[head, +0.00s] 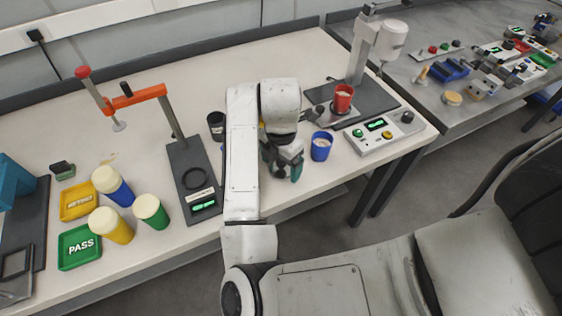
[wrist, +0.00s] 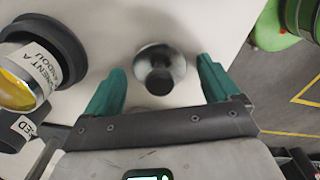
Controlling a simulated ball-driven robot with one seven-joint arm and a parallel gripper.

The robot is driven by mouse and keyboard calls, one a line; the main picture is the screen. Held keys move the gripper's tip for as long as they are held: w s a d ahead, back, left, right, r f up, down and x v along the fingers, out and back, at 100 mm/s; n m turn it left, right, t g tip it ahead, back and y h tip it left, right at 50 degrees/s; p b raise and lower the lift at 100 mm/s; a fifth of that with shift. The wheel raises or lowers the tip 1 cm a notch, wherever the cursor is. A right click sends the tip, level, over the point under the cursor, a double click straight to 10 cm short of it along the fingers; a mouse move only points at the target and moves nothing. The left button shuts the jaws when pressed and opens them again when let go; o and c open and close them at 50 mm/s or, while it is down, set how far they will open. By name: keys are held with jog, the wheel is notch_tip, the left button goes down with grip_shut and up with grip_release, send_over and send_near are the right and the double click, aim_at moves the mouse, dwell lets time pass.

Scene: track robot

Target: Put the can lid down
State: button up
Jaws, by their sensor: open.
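The can lid (wrist: 160,70) is a round grey disc with a dark knob on top, seen in the wrist view. It appears to rest on the pale table top, between my two green fingertips. My gripper (wrist: 158,68) is open, with a gap between each finger and the lid. In the head view my gripper (head: 283,170) is low over the table near its front edge, left of a blue cup (head: 321,147). I cannot make out the lid in the head view; my arm blocks part of that area.
A labelled can with yellow inside (wrist: 22,75) stands close left in the wrist view. A red cup (head: 343,100) sits at the machine behind the blue cup. A control box (head: 378,132) stands to the right. A lever press (head: 190,180) and several lidded jars are left.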

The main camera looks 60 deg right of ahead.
notch_tip(320, 180, up, 12)
jog(key=p, duration=0.4)
jog(key=shift+r, duration=0.15)
dwell(0.6)
